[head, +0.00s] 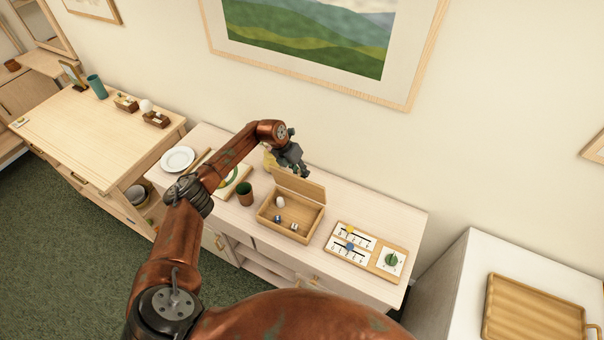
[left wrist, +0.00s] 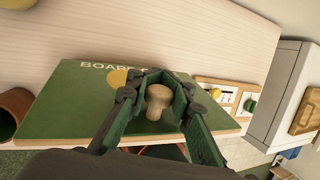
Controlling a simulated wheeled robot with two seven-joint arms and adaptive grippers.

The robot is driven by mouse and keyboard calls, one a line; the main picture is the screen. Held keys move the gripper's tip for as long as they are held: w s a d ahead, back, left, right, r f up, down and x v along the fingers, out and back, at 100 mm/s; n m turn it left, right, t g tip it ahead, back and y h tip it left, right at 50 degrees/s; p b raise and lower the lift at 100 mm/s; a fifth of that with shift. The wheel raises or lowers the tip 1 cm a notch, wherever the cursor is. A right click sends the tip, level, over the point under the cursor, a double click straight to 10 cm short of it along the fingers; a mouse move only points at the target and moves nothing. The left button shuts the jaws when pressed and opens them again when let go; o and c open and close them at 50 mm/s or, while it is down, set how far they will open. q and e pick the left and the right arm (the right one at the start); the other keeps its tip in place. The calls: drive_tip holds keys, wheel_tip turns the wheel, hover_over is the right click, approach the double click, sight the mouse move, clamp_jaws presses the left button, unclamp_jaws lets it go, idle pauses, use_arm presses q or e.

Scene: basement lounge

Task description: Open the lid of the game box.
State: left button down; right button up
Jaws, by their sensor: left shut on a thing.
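The wooden game box (head: 265,226) stands on the pale cabinet, and its inside shows several small items. Its lid (head: 300,187) is raised, standing steeply at the back edge with its plain inner face toward me. In the left wrist view the lid's green outer face (left wrist: 60,108) shows, with partly hidden lettering and a round wooden knob (left wrist: 158,98). My left gripper (head: 293,160) is behind the raised lid. In the left wrist view the fingers of my left gripper (left wrist: 159,84) are shut on the knob. My right gripper is not in view.
A wooden board with sliders and a dial (head: 341,250) lies to the right. The wall is close behind the cabinet. A wooden tray (head: 530,312) lies at far right.

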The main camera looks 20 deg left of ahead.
use_arm(q)
drive_tip(key=shift+w+r, duration=0.1)
drive_tip(key=shift+r, duration=0.05)
drive_tip(key=c, duration=1.7)
unclamp_jaws()
drive_tip(key=v, duration=1.2)
drive_tip(key=shift+c, duration=0.5)
